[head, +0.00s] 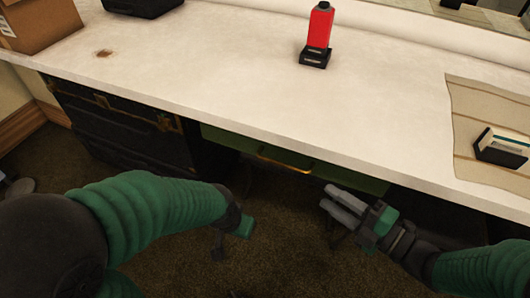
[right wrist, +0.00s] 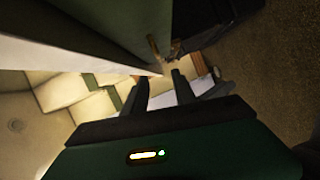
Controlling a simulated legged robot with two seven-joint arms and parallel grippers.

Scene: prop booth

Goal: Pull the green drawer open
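The green drawer (head: 348,178) sits under the front edge of the white counter, which hides its upper part. Its brass handle (head: 285,160) is at the middle of its front. In the right wrist view, a green panel (right wrist: 128,22) with a brass handle (right wrist: 153,46) shows beyond the fingers. My right gripper (head: 333,202) is below and to the right of the handle in the head view, apart from it. Its two fingers (right wrist: 160,76) are parted with nothing between them. My left gripper (head: 235,240) hangs low to the left, and its fingers are hard to make out.
The white counter (head: 200,75) overhangs the drawer. A dark chest with brass trim (head: 120,120) stands left of it. On the counter are a red bottle on a black stand (head: 319,30), a cardboard box (head: 40,22) and a mat (head: 475,110) with a black holder (head: 500,148).

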